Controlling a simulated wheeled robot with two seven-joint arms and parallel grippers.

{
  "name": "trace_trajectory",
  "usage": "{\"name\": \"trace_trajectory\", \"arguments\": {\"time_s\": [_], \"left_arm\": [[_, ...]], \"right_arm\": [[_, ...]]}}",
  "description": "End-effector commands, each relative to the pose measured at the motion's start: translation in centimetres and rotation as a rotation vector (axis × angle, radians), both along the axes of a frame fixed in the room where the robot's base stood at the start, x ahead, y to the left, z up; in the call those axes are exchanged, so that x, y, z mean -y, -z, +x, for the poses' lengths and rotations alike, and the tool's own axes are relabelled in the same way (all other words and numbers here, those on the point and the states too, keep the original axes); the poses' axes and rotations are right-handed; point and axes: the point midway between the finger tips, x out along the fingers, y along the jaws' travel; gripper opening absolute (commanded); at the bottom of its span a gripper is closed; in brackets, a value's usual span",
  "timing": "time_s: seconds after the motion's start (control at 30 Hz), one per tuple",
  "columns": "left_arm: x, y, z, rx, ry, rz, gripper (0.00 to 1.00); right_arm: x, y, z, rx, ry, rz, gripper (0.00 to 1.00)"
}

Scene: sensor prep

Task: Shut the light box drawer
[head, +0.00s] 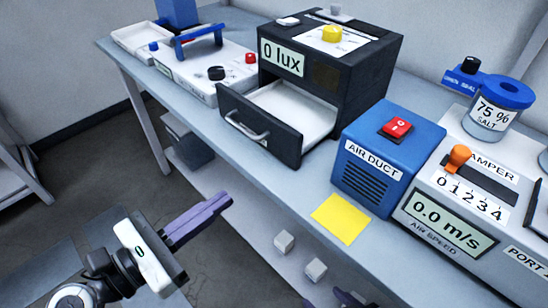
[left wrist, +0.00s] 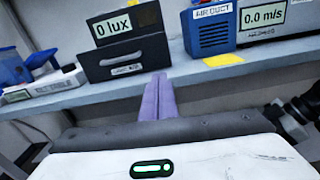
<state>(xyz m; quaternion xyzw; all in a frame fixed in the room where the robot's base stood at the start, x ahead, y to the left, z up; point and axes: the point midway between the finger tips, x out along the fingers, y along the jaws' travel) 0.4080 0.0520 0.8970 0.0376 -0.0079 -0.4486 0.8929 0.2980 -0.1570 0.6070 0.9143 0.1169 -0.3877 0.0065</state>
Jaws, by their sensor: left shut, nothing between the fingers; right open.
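The light box (head: 345,75) is a black box on the bench with a "0 lux" display, and it also shows in the left wrist view (left wrist: 147,17). Its drawer (head: 284,147) is pulled out toward the front, with a pale, empty-looking inside and a grey bar handle (head: 247,128). The drawer front is also in the left wrist view (left wrist: 105,73). My left gripper (head: 228,199) is shut and empty, in front of the bench and below the drawer, apart from it. My right gripper (head: 335,297) shows only its purple fingertips at the bottom edge; it is open.
A blue air duct box (head: 365,170) with a red switch stands right of the drawer, beside a yellow note (head: 341,218). The air speed unit (head: 450,225) is further right. A white panel with a blue handle (head: 199,40) is left. Two small pale cubes (head: 284,241) (head: 315,270) are below the bench top.

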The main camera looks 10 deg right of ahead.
Motion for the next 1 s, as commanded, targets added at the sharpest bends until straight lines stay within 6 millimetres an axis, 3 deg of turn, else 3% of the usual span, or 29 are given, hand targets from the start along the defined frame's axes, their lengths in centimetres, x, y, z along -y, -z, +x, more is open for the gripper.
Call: {"name": "trace_trajectory", "arguments": {"time_s": [0.27, 0.7, 1.0], "left_arm": [[2.1, -1.3, 1.4, -0.049, 0.012, -0.067, 0.0], [9.4, -1.0, 6.7, -0.048, 0.011, -0.062, 0.0], [11.4, -0.8, 8.1, -0.049, 0.012, -0.06, 0.0]], "right_arm": [[0.2, -1.0, 0.3, 0.008, 0.006, 0.0, 0.55], [0.8, -1.5, 0.2, 0.006, 0.015, -0.005, 0.55], [0.9, -1.2, 0.0, -0.002, 0.014, -0.006, 0.55]]}}
